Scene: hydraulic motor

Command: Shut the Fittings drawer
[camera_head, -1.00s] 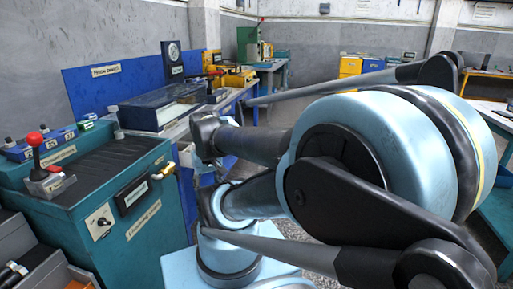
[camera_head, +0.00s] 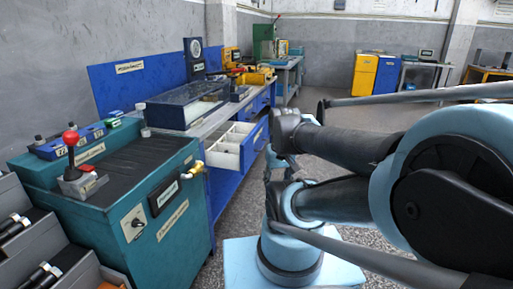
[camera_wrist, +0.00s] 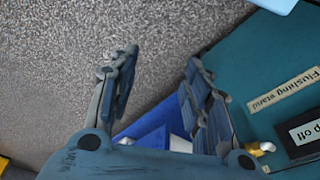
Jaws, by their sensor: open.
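An open drawer (camera_head: 229,151) with white compartments and a blue front (camera_head: 256,141) juts out from the blue workbench in the head view. Its label cannot be read. My gripper (camera_wrist: 161,56) is open and empty in the wrist view, its fingers spread over the grey floor. A blue and white part, probably the drawer (camera_wrist: 152,124), shows beyond and between the finger bases; no contact can be made out. In the head view my arm stands just right of the drawer, and my gripper cannot be told clearly there.
A teal flushing stand (camera_head: 110,205) with a red-knobbed lever and a brass tap (camera_head: 193,170) stands left of and nearer than the drawer. It also fills the right of the wrist view (camera_wrist: 285,65). Grey trays (camera_head: 50,250) lie at lower left. Speckled floor (camera_head: 345,112) is clear behind my arm.

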